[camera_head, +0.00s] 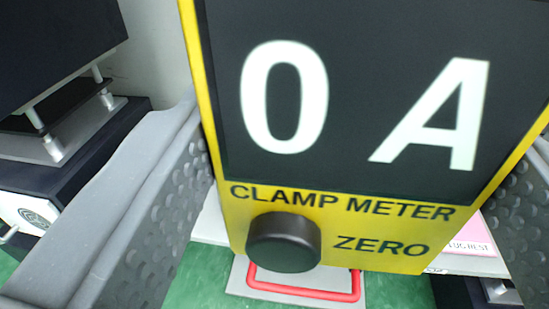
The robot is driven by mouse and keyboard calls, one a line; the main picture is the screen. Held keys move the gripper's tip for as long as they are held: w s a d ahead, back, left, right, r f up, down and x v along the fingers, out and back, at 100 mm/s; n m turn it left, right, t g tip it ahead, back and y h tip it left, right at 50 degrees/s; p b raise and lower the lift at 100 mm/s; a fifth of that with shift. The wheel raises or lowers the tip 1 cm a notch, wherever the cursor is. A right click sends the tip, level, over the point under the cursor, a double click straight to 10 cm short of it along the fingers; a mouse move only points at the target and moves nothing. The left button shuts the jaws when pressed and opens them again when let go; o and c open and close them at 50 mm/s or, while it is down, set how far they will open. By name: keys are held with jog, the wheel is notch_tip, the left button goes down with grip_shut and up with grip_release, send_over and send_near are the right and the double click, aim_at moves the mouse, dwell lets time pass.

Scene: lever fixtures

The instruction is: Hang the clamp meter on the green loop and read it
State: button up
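The clamp meter (340,195) fills the upper middle and right of the view, very close. It has a yellow case, a dark display reading "0 A", a black knob at its lower left and the printed words "CLAMP METER" and "ZERO". My gripper (357,185) has one grey dimpled finger on each side of the meter, and both meet its edges, so it is shut on the meter. The meter's top is out of view. No green loop shows in this view; it may be behind the meter or outside the frame.
A red U-shaped handle (305,292) on a pale plate lies below the meter, over a green floor (190,293). A pink label (478,238) reading "UG REST" sits at the right. Dark box fixtures (60,45) with metal posts stand at the left.

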jog(key=shift+w+d, duration=0.2)
jog(key=shift+w, duration=0.6)
jog(key=shift+w+d, duration=0.2)
jog(key=shift+w, duration=0.6)
jog(key=shift+w+d+f, duration=0.1)
jog(key=shift+w+f, duration=0.15)
jog(key=shift+w, duration=0.9)
jog(key=shift+w+f, duration=0.2)
jog(key=shift+w, duration=0.9)
jog(key=o, duration=1.2)
